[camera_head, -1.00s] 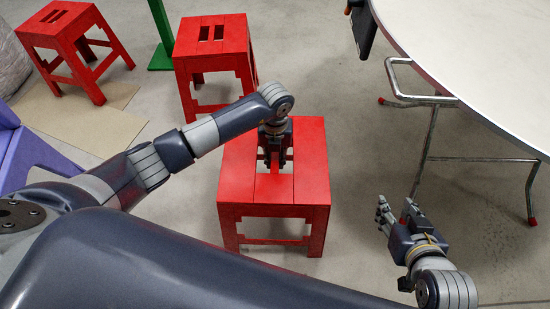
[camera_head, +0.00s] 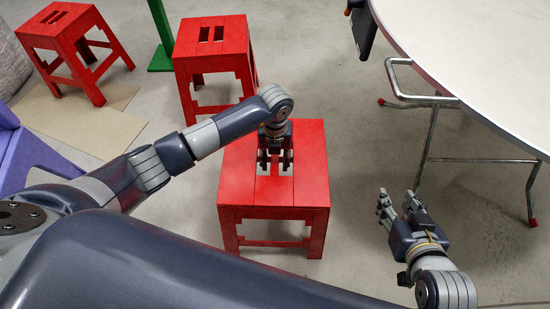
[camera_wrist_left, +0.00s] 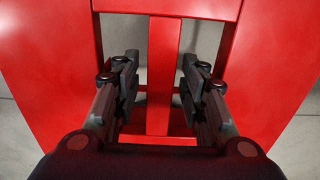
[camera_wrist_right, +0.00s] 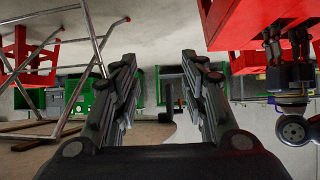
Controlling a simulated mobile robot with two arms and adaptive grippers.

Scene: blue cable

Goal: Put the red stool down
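The red stool (camera_head: 308,165) is below my left arm in the head view, upright, its legs seeming to rest on the floor. My left gripper (camera_head: 275,166) is over the slots in the middle of its seat. In the left wrist view, its fingers are spread on either side of the seat's red centre bar (camera_wrist_left: 160,60), with a gap on both sides. My right gripper (camera_head: 401,203) is open and empty in the air to the right of the stool. In the right wrist view, part of the stool (camera_wrist_right: 245,25) shows at the upper right.
Two other red stools, one near (camera_head: 212,40) and one further left (camera_head: 65,25), stand behind. A white round table (camera_head: 480,60) with metal legs is at the right. A purple chair (camera_head: 35,155) is at the left. Grey floor lies between stool and table.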

